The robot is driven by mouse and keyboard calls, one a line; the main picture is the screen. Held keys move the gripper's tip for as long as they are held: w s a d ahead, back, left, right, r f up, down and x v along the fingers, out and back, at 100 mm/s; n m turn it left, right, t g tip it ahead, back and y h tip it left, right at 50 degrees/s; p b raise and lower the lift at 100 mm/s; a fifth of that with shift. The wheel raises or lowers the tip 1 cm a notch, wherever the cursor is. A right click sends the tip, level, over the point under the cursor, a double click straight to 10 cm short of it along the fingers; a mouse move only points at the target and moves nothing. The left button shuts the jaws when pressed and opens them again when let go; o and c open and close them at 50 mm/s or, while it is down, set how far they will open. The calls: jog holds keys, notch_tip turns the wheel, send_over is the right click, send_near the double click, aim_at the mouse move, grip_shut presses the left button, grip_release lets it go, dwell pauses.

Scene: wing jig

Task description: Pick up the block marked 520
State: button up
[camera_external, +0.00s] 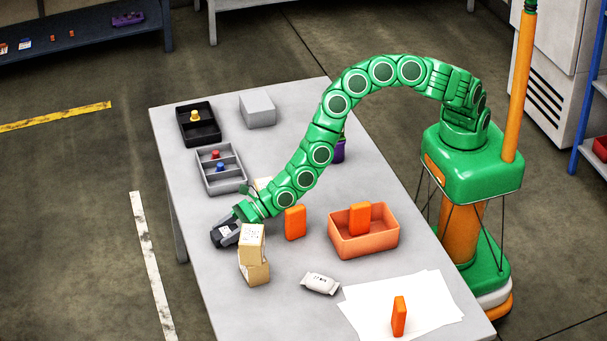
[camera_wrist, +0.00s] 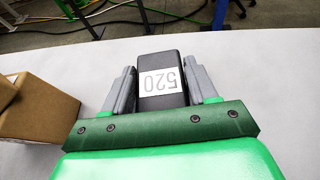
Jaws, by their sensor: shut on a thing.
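The block marked 520 (camera_wrist: 161,78) is dark with a white label, seen between the two grey fingers of my gripper (camera_wrist: 161,92) in the wrist view. The number reads upside down there. My gripper is shut on this block. In the external view my gripper (camera_external: 229,229) is at the left edge of the table with the dark block (camera_external: 222,236) at its tip. I cannot tell whether the block touches the table.
Two stacked cardboard boxes (camera_external: 252,244) stand close beside my gripper, and also show in the wrist view (camera_wrist: 38,108). A grey divided tray (camera_external: 222,184), an orange block (camera_external: 295,223) and an orange bin (camera_external: 364,248) stand around. The table's left edge is near.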

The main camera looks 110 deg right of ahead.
aim_at(227, 231)
notch_tip(227, 231, up, 3)
jog(key=shift+s, duration=0.15)
jog(key=w+r+v, duration=0.1)
jog(key=r+v, duration=0.2)
jog(key=v, duration=1.3)
